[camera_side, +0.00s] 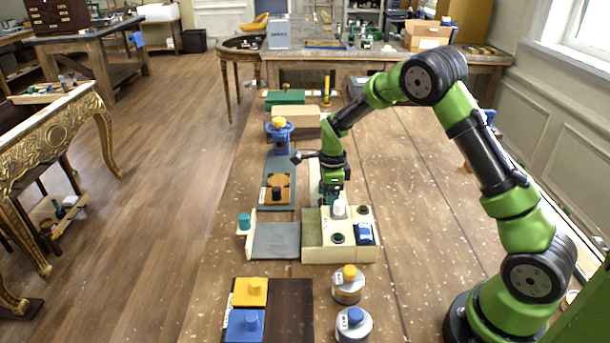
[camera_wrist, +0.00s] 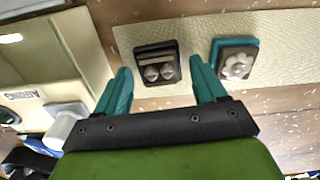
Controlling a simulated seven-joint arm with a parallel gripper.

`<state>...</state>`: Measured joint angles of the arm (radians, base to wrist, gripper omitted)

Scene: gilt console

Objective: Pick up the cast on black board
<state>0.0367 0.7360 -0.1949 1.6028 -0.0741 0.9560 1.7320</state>
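In the wrist view, a small black board (camera_wrist: 157,64) with a pale grey cast of two round lobes lies on a cream strip (camera_wrist: 290,30). To its right on the strip is a teal board (camera_wrist: 222,68) with a pale flower-shaped cast. My gripper (camera_wrist: 161,66) is open, with one teal finger on either side of the black board in the picture. I cannot tell its height above the board. In the side view my gripper (camera_side: 332,198) is low behind the cream compartment tray (camera_side: 342,255); it hides both boards and most of the strip.
The tray, also in the wrist view (camera_wrist: 85,50), holds a white knob (camera_side: 339,208) and a blue block (camera_side: 365,234) close to my gripper. A grey slab (camera_side: 277,240) and a tan block (camera_side: 277,188) stand to the left. The bench right of the tray is clear.

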